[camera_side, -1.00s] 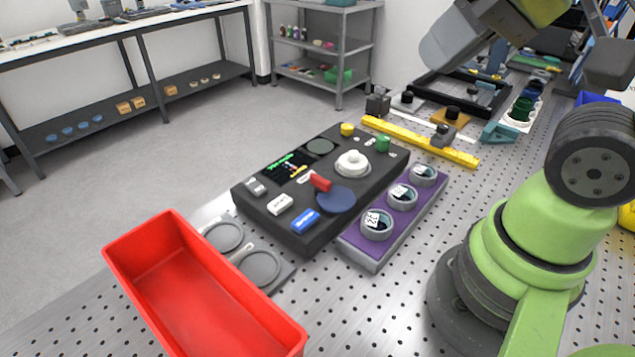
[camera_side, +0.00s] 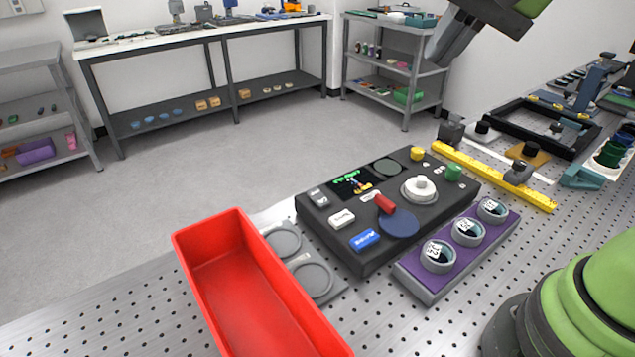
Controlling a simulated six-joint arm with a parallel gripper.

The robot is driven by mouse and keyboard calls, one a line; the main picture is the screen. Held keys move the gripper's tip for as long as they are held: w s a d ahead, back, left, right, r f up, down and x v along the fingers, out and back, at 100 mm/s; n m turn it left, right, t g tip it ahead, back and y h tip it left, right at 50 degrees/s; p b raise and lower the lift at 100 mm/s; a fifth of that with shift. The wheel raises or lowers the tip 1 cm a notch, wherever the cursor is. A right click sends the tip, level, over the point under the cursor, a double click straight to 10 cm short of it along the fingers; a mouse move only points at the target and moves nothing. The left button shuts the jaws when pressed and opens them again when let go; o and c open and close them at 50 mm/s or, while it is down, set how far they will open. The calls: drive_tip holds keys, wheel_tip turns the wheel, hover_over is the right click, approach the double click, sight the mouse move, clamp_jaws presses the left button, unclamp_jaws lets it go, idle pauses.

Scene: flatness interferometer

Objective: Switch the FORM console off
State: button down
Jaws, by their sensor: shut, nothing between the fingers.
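The black console (camera_side: 335,238) lies on the perforated bench in the middle of the view. Its small screen (camera_side: 356,183) is lit with green writing and coloured marks, too small to read. On its top are a red lever or handle (camera_side: 383,204) beside a dark blue disc (camera_side: 399,223), a white round knob (camera_side: 420,189), a blue button (camera_side: 364,240), a white button (camera_side: 342,218), a grey switch-like part (camera_side: 318,197), a yellow knob (camera_side: 417,153) and a green knob (camera_side: 453,172). My gripper (camera_side: 437,53) is shut and empty, high above and behind the console, touching nothing.
A red bin (camera_side: 205,240) and a grey plate with two round recesses (camera_side: 313,279) stand left of the console. A purple tray (camera_side: 408,268) with three ringed pieces lies along its right. A yellow bar (camera_side: 490,174) and a black frame (camera_side: 545,128) lie behind right.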

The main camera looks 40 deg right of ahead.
drive_tip(key=w+a+f+m+g, duration=0.2)
drive_tip(key=w+f+m, duration=0.25)
drive_tip(key=w, duration=0.45)
drive_tip(key=m+g+h, duration=0.1)
drive_tip(key=m+h, duration=0.1)
drive_tip(key=m, duration=0.2)
hover_over(315, 193)
drive_tip(key=s, duration=0.2)
wheel_tip(315, 193, down, 9)
drive_tip(key=shift+r, duration=0.2)
drive_tip(key=f, duration=0.4)
drive_tip(key=w+f, duration=0.1)
drive_tip(key=f, duration=0.8)
drive_tip(key=shift+w+f, duration=0.4)
drive_tip(key=shift+w+f, duration=0.1)
drive_tip(key=shift+f, duration=0.15)
